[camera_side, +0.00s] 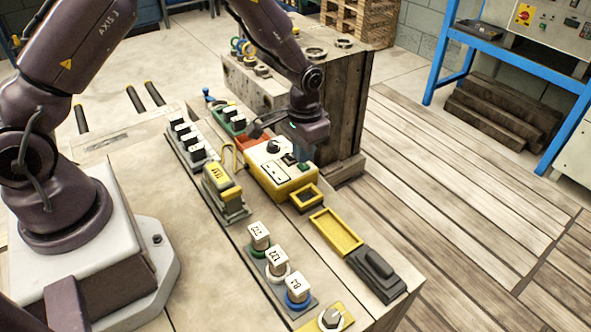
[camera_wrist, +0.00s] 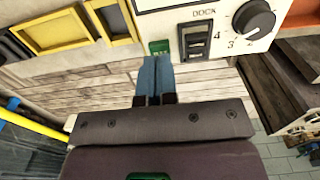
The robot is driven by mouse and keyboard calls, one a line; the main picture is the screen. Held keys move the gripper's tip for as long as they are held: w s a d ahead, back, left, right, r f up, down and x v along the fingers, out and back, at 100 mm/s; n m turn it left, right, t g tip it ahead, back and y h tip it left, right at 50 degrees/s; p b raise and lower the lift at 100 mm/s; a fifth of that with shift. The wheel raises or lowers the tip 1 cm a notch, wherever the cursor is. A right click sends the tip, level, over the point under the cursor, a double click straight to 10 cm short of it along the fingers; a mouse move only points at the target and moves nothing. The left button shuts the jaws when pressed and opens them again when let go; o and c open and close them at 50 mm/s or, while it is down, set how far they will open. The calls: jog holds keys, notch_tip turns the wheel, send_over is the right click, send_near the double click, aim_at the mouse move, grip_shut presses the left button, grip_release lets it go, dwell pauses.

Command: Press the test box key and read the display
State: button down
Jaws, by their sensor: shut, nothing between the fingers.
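The test box (camera_side: 265,180) is a yellow box with a pale top panel on the bench, near the bench's far edge. Its panel (camera_wrist: 205,17) shows in the wrist view with a black knob (camera_wrist: 254,19), the word DOCK and a dark slotted part (camera_wrist: 194,41). A small green key (camera_wrist: 159,47) sits at the panel's edge. My gripper (camera_side: 302,153) is over the box's far side, pointing down. Its blue-grey fingers (camera_wrist: 155,62) are shut and empty, their tips just beside the green key; I cannot tell whether they touch. No lit reading is legible.
A yellow tray (camera_side: 336,231) and a dark block (camera_side: 376,268) lie to the right. Labelled blocks on coloured rings (camera_side: 276,257) stand in front. A yellow-and-grey block (camera_side: 222,190) stands left of the box. A wooden cabinet (camera_side: 345,100) rises close behind my gripper.

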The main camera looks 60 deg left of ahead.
aim_at(291, 175)
jog(key=shift+f, duration=0.9)
jog(key=shift+r, duration=3.55)
jog(key=s+r+t, duration=0.5)
jog(key=s+r, duration=1.7)
jog(key=shift+s+r+t, duration=0.2)
jog(key=shift+s+t, duration=0.05)
jog(key=shift+t, duration=0.05)
